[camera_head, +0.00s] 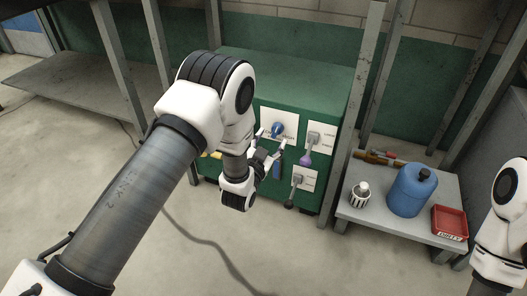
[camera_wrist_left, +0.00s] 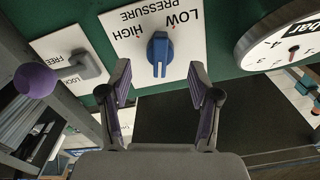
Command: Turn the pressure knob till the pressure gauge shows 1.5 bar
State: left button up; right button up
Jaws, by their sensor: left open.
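The blue pressure knob (camera_head: 277,129) sits on a white plate on the front of the green cabinet. In the left wrist view the blue knob (camera_wrist_left: 160,50) is upside down, its grip bar roughly upright between the words HIGH and LOW. The round white pressure gauge (camera_wrist_left: 282,40) is at the right of that view, partly cut off; I cannot read its value surely. My left gripper (camera_head: 271,153) is open in front of the cabinet. In the wrist view its fingers (camera_wrist_left: 160,92) are spread apart below the knob, with nothing between them. My right gripper is out of view.
A lever with a purple ball (camera_wrist_left: 36,80) is beside the pressure plate; another lever (camera_head: 296,181) is lower on the cabinet. Grey rack posts flank the cabinet. A low shelf on the right holds a blue jug (camera_head: 408,192), a white bottle (camera_head: 360,196) and a red tray (camera_head: 450,237).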

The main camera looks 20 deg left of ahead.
pick_arm(q)
jog(key=s, duration=0.8)
jog(key=shift+s+a, duration=0.15)
jog(key=s+a+f+n+g+y+p, duration=0.1)
jog(key=s+a+f+g+p, duration=0.15)
jog(key=s+f+g, duration=0.45)
jog(key=s+a+f+n+g+p, duration=0.15)
jog(key=s+f+p, duration=0.3)
jog(key=s, duration=0.45)
jog(key=s+f+n+g, duration=0.1)
jog(key=s+f+g, duration=0.1)
jog(key=s+g, duration=0.45)
jog(key=s+f+n+g, duration=0.1)
jog(key=s+f+g, duration=0.2)
jog(key=s, duration=0.7)
notch_tip(320, 180, up, 38)
jog(key=p, duration=3.7)
jog(key=shift+s, duration=0.2)
